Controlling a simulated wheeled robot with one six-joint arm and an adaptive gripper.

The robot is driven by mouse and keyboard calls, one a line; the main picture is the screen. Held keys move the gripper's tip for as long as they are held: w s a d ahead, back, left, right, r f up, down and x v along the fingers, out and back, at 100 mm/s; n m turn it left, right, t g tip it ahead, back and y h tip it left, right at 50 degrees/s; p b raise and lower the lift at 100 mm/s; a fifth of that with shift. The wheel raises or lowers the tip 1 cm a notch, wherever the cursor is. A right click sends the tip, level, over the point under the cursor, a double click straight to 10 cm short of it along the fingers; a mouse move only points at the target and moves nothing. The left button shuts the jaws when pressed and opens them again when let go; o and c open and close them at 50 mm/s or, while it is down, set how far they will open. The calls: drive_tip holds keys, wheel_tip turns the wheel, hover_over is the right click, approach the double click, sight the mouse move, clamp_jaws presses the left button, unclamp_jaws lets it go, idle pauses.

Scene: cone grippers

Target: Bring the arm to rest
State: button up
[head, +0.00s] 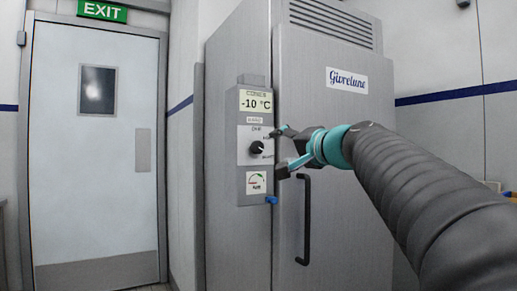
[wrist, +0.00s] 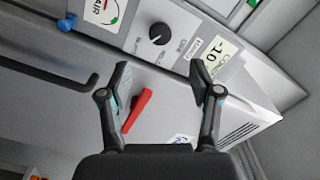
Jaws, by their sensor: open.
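My gripper (head: 284,152) is at the end of my dark, sleeved arm, which reaches in from the right in the head view. It is in front of the grey cold cabinet (head: 340,130), close to the control panel's right edge. In the wrist view my gripper (wrist: 160,72) has its two fingers spread wide, with nothing between the tips. The panel's black knob (wrist: 158,33) shows beyond the fingertips, and also in the head view (head: 257,147). A red lever (wrist: 138,110) shows between the fingers in the wrist view; I cannot make it out in the head view.
The panel has a -10 °C display (head: 255,103), a gauge label (head: 256,183) and a blue piece (head: 271,200) at its lower corner. A black door handle (head: 305,220) stands out below my gripper. A white exit door (head: 95,150) is at the left.

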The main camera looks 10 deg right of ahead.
drive_tip(key=shift+f, duration=0.1)
drive_tip(key=s+f+n+g+h, duration=0.1)
drive_tip(key=s+f+g, duration=0.25)
drive_tip(key=f, duration=0.85)
drive_tip(key=s+f+n+g+h, duration=0.2)
drive_tip(key=s+f+g, duration=0.15)
drive_tip(key=f, duration=0.95)
drive_tip(key=s+a+f+n+g+h, duration=0.1)
drive_tip(key=s+f+n+g, duration=0.1)
drive_tip(key=s+f, duration=0.8)
drive_tip(key=s+a+f+n+g+h, duration=0.1)
drive_tip(key=s+a+f+n+g, duration=0.1)
drive_tip(key=s+f, duration=0.8)
drive_tip(key=shift+s+a+f+n+g+h, duration=0.2)
drive_tip(key=shift+s+a+n+g+h, duration=0.1)
drive_tip(key=shift+s+n, duration=0.55)
